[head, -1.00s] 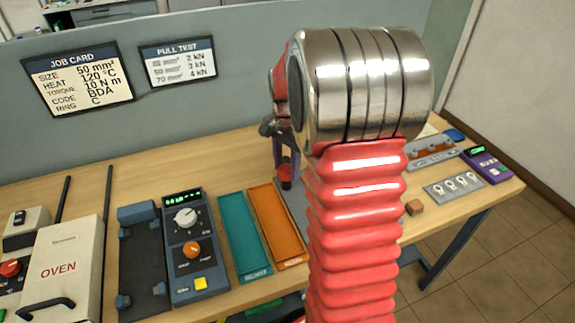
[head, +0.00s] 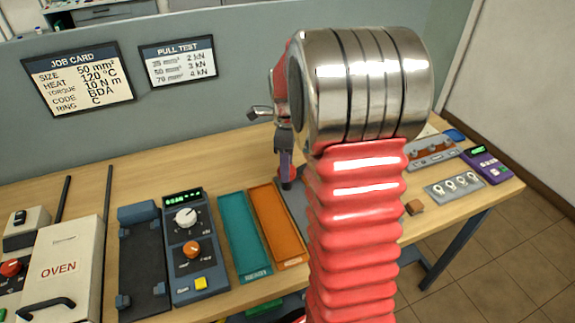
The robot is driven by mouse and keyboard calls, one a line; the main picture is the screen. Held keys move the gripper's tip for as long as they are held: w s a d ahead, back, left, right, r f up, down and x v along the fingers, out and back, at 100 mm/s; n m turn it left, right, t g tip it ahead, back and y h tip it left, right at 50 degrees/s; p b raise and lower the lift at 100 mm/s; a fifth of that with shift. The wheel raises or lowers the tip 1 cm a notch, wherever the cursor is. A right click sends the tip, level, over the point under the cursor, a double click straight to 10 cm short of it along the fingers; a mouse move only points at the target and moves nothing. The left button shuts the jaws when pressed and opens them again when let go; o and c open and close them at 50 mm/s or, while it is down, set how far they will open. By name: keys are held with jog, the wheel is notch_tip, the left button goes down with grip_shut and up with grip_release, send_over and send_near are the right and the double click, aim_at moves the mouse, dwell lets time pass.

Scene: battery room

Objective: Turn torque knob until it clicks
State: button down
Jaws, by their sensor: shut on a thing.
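My gripper (head: 286,150) points down at the middle of the bench, partly hidden behind my own arm. Its fingers are shut on a small red and dark knob (head: 288,181), which looks like the torque knob. The knob stands by a grey plate (head: 297,203), mostly hidden by the fingers and arm. The knob's marks cannot be read. The job card (head: 78,78) on the back panel reads size 50 mm², heat 120 °C, torque 10 N m, code BDA, ring C.
Orange (head: 277,222) and teal (head: 244,235) trays lie left of the gripper. A blue control unit (head: 198,265) with a green display and dials, and an oven (head: 65,265), stand further left. A brown block (head: 415,207) and a purple device (head: 486,163) are right.

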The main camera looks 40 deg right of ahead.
jog(key=shift+m, duration=2)
jog(key=c, duration=1)
grip_release()
jog(key=shift+r, duration=0.1)
notch_tip(320, 180, up, 14)
jog(key=shift+f, duration=0.2)
jog(key=shift+s, duration=0.15)
